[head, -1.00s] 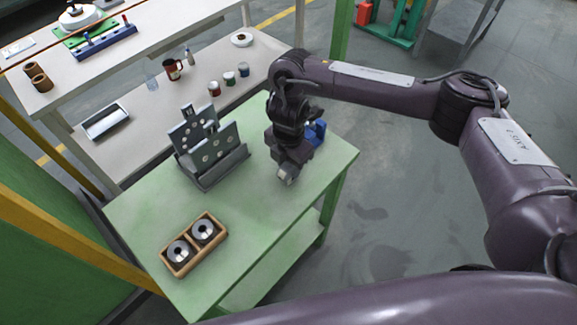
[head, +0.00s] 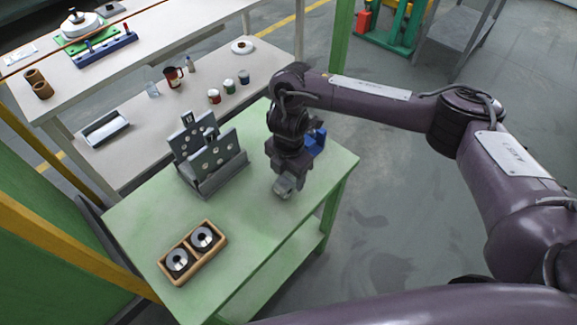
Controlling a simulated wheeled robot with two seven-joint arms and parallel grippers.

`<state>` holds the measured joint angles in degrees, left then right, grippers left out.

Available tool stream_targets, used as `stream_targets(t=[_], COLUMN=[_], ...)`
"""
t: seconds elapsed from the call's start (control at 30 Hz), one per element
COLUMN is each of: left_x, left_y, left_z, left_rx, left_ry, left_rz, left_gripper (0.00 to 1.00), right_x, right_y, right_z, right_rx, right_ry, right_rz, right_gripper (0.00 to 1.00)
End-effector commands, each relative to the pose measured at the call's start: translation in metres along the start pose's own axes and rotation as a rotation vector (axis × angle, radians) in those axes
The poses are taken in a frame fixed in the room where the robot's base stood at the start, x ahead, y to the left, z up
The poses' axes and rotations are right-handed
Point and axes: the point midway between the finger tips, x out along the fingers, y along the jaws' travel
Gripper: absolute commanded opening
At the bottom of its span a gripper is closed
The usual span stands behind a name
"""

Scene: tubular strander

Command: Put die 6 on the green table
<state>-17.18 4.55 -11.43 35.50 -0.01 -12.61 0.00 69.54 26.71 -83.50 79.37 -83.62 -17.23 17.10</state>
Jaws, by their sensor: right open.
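The green table (head: 255,215) stands in the middle of the head view. My right gripper (head: 284,189) points down close over its right part, with open jaws. A small pale grey shape shows at its fingertips; I cannot tell whether it is the fingers or a die. A wooden tray (head: 163,268) near the table's front left holds two round dark dies with bright centres, one (head: 178,262) to the left and one (head: 202,237) to the right. No number can be read on either, so I cannot tell which is die 6. My left gripper is not in view.
A grey rack (head: 214,181) with upright plates stands at the table's back left. A blue object (head: 315,141) sits behind my right gripper, partly hidden. A pale bench (head: 140,160) with cups and small jars stands behind. Table surface between tray and gripper is clear.

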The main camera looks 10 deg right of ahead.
Motion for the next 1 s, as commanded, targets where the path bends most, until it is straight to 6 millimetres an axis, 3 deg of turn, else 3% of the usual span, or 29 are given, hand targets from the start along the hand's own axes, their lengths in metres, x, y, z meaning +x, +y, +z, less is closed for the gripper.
stream_targets(t=[0.6, 0.8, 1.0], left_x=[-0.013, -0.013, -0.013], left_y=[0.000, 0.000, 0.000], left_z=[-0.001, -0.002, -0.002], left_rx=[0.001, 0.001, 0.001], left_ry=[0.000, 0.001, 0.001], left_rz=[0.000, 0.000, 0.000], left_gripper=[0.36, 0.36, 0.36], right_x=[-0.108, -0.120, -0.116], right_y=[0.001, 0.000, 0.002], right_z=[0.001, 0.000, -0.009], right_rx=[-0.001, 0.000, -0.017], right_ry=[-0.004, -0.001, 0.013], right_rz=[0.003, 0.001, 0.011], right_gripper=[0.58, 0.58, 0.58])
